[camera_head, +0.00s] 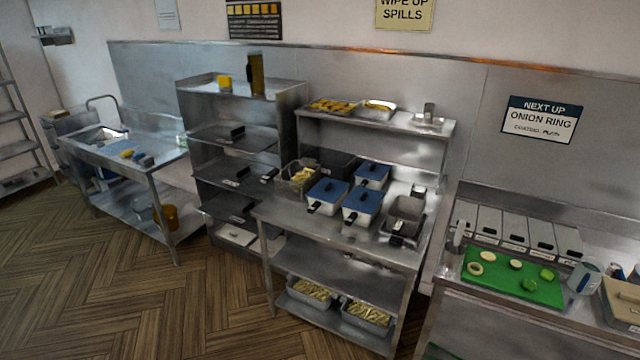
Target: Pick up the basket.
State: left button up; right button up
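A wire fry basket (299,178) with yellow food in it stands at the left back of the middle steel table (285,222). A dark, open basket-like container (404,216) with a black handle sits at the table's right side. Between them stand three containers with blue lids (328,193) and dark handles. I cannot tell which one the task means. Neither of my grippers shows in the head view.
A steel shelf unit (243,113) stands left of the table. A counter with a green cutting board (513,277) is at the right. The wooden floor (130,300) at the front left is clear.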

aim_at(291, 183)
jog(key=u, duration=0.65)
jog(key=i, duration=1.75)
jog(key=z, duration=0.45)
